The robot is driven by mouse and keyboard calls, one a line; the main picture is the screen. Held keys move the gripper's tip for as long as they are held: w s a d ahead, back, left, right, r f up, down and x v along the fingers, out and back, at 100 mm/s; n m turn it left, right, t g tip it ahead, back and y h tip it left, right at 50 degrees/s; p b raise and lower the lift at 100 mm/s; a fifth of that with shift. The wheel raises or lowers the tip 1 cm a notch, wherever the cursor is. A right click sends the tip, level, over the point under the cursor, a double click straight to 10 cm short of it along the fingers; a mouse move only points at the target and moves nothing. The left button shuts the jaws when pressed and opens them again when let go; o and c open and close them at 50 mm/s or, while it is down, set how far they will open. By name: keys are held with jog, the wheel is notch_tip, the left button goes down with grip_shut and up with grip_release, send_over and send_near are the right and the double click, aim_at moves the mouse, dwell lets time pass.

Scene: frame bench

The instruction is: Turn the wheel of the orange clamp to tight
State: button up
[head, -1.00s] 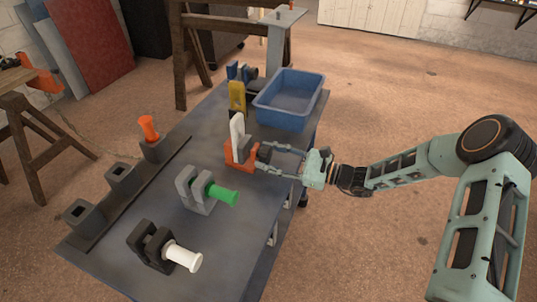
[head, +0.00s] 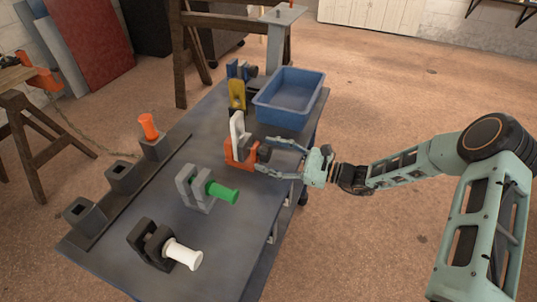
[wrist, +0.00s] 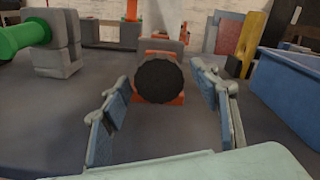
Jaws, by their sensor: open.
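The orange clamp (head: 238,160) stands on the dark bench (head: 225,218), with a white upright piece (head: 237,126) in it. Its dark round wheel (head: 264,154) faces my gripper. In the wrist view the wheel (wrist: 160,80) shows face-on, with bits of the orange clamp (wrist: 180,100) around it. My gripper (head: 271,157) is open in front of the wheel. In the wrist view its fingers (wrist: 160,98) are spread wide, one at each side and a little nearer the camera than the wheel. Neither finger appears to touch it.
A grey clamp with a green handle (head: 222,194) and a black clamp with a white handle (head: 183,256) stand nearer on the bench. A blue bin (head: 288,122) and a yellow piece (head: 237,95) stand behind. Sockets line the left edge, one holding an orange handle (head: 148,127).

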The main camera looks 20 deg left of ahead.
jog(key=d, duration=1.1)
jog(key=shift+s+d, duration=0.4)
jog(key=shift+s, duration=0.05)
